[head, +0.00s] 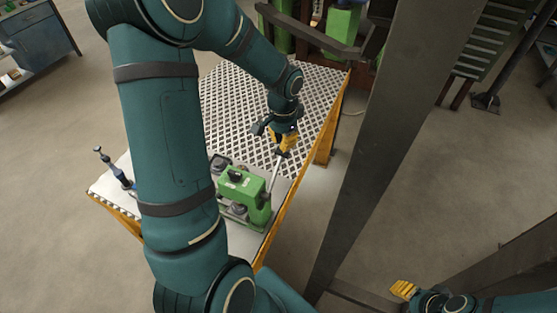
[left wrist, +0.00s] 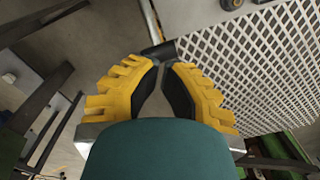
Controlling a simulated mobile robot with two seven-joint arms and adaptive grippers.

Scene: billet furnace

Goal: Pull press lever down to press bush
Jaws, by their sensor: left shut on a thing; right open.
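The green press (head: 243,190) stands on a pale plate at the near end of the table. Its metal lever (head: 274,175) rises from the right side of the press, tilted, up to my left gripper (head: 283,146). My left gripper is shut on the lever's upper end. In the left wrist view, the dark lever grip (left wrist: 158,50) shows at the tips of the yellow fingers (left wrist: 161,80). My right gripper (head: 403,289) is open and empty at the lower right, away from the table. I cannot make out the bush; my left arm hides part of the press area.
The table (head: 240,100) has a white lattice top and orange frame. A dark steel post (head: 385,130) rises between the table and my right gripper. A blue cabinet (head: 40,38) stands far left.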

